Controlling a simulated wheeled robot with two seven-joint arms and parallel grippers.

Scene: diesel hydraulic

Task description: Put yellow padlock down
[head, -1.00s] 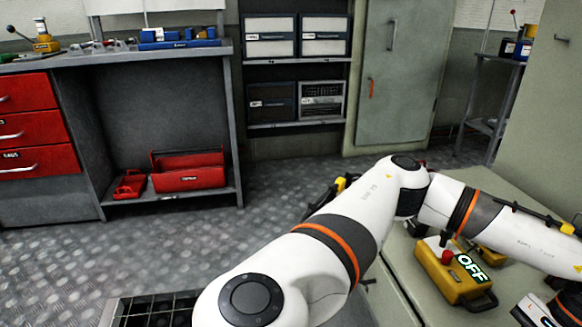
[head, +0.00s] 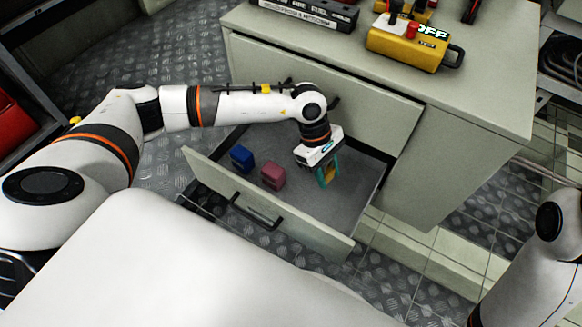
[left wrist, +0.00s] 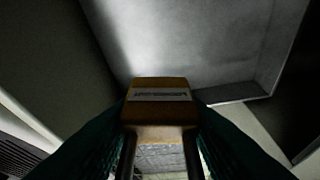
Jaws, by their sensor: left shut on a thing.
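The yellow padlock (left wrist: 158,110) is held between the teal fingers of my left gripper (head: 327,174). In the head view only a small yellow part of it (head: 328,176) shows between the fingers. My left gripper is shut on it and points down inside the open drawer (head: 232,200), near the drawer's right side. I cannot tell whether the padlock touches the drawer floor. A blue padlock (head: 242,158) and a pink padlock (head: 273,176) lie in the drawer to the left of the gripper. My right gripper is not in view.
The grey cabinet top (head: 480,90) holds a yellow control box (head: 408,46) with a red button and an OFF label, and a black case (head: 305,14). The drawer's front panel with its handle (head: 255,212) stands nearest to me. Bare drawer floor surrounds the gripper.

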